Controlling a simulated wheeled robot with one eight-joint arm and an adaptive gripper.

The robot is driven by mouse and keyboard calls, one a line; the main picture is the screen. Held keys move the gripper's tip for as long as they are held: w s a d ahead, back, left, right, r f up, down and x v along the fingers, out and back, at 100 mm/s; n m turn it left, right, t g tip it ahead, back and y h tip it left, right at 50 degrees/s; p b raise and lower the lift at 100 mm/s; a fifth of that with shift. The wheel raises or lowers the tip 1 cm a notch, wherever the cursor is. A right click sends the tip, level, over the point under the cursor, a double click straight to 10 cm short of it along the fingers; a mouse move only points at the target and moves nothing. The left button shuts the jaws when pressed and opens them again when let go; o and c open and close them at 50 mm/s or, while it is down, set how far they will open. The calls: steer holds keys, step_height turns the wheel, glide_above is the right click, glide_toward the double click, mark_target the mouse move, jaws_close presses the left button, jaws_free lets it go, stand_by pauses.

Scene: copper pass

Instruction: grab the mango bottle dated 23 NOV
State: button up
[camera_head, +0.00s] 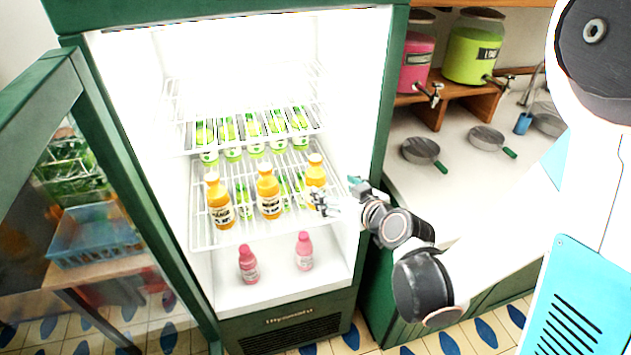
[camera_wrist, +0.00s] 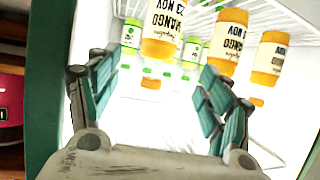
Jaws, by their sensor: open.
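Three orange mango bottles stand in a row at the front of the middle fridge shelf: left (camera_head: 219,202), middle (camera_head: 268,193) and right (camera_head: 316,170). My gripper (camera_head: 322,203) is open and empty, just in front of the right bottle and partly covering it. The wrist view is upside down. There, the nearest mango bottle (camera_wrist: 165,30) appears beyond and between my open fingers (camera_wrist: 155,105), apart from them, and its label seems to read 23 NOV. The other two mango bottles (camera_wrist: 228,42) (camera_wrist: 270,55) show NOV, but their day numbers are cut off or unclear.
Two pink bottles (camera_head: 248,264) (camera_head: 304,251) stand on the fridge floor. The fridge door (camera_head: 40,105) is open at left; the green right frame (camera_head: 385,110) is close to my arm.

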mark_target(316, 179)
steer(key=b+x, duration=0.3)
steer(key=x, duration=0.9)
steer(key=shift+f, duration=0.25)
steer(key=shift+d+r, duration=0.1)
steer(key=c, duration=1.5)
steer(key=shift+o, duration=0.2)
